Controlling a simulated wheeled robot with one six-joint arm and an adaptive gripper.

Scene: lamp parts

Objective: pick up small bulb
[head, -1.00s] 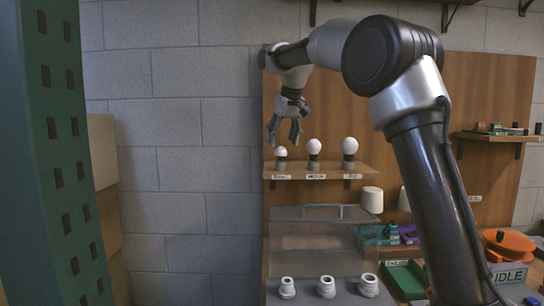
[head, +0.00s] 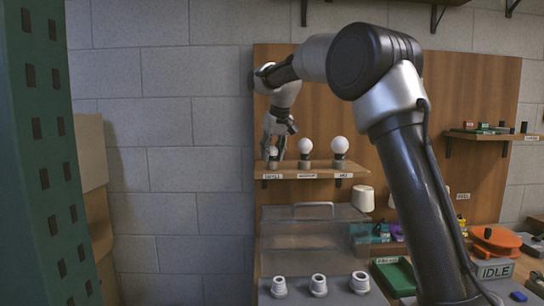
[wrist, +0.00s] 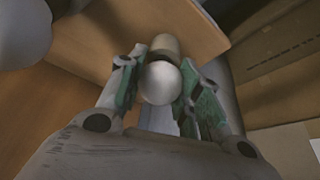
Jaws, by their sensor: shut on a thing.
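The small bulb (head: 273,151) is a white globe at the left end of the wooden wall shelf (head: 318,171), above the left label. My gripper (head: 273,154) reaches down over it, one finger on each side. In the wrist view the white globe (wrist: 160,83) sits between the two green-padded fingers of my gripper (wrist: 159,92), which is shut on it. A grey-brown socket (wrist: 164,46) shows behind the globe, on the shelf. In the head view the fingers partly hide the bulb and its socket.
The medium bulb (head: 305,146) and the larger bulb (head: 340,145) stand in sockets to the right on the same shelf. A clear-fronted box (head: 315,240) is below. Several white lamp bases (head: 318,285) stand at the bottom. Open wall lies left of the shelf.

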